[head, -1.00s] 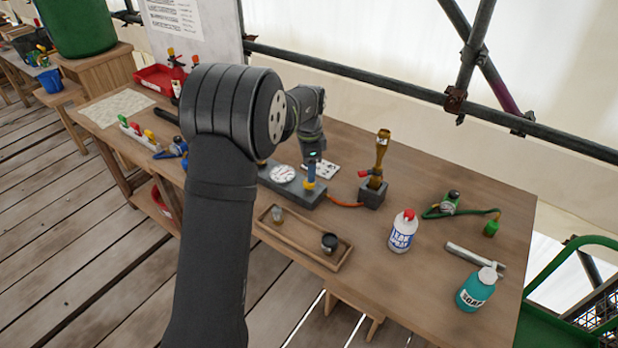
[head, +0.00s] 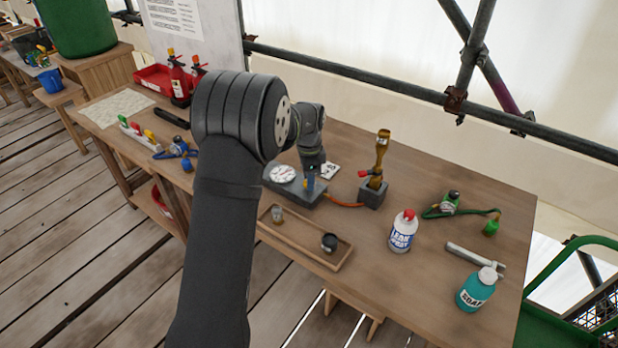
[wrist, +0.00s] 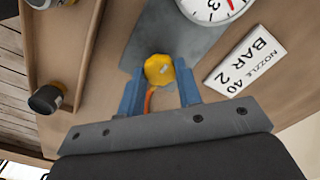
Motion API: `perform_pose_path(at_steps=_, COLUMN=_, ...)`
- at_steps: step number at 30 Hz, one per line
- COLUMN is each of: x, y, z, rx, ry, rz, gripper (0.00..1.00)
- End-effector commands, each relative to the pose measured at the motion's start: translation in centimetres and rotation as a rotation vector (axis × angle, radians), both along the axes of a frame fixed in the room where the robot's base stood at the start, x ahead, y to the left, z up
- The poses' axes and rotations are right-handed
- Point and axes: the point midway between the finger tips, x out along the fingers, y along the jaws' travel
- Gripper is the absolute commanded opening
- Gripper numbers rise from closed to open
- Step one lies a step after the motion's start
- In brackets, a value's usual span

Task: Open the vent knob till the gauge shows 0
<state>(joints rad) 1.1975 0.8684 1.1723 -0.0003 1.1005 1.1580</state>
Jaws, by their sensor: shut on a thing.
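The yellow vent knob (wrist: 159,70) sits on the grey block (head: 299,197), between the two blue fingers of my gripper (wrist: 160,88), which is shut on it. In the head view my gripper (head: 310,182) points down at the block's right end and hides the knob. The white round gauge (head: 283,174) is on the same block, left of my gripper. In the wrist view the gauge (wrist: 210,8) is cut off by the top edge; a 3 and a red mark show, but I cannot read the needle for certain.
A card reading "NOZZLE 40 BAR 2" (wrist: 245,66) lies beside the block. An orange hose (head: 345,204) runs to a brass torch (head: 381,150) on the right. A wooden tray (head: 303,240) with small cups lies in front. A leak spray bottle (head: 403,232) stands farther right.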

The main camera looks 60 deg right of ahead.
Motion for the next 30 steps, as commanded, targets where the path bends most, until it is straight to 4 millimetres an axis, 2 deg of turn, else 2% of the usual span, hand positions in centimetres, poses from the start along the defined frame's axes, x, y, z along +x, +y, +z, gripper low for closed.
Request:
perform_pose_path(at_steps=11, x=0.01, y=-0.01, z=0.05, rx=0.000, ry=0.000, rz=0.111, gripper=0.09)
perform_pose_path(at_steps=30, x=0.01, y=-0.01, z=0.07, rx=-0.001, ry=0.000, rz=0.684, gripper=0.09)
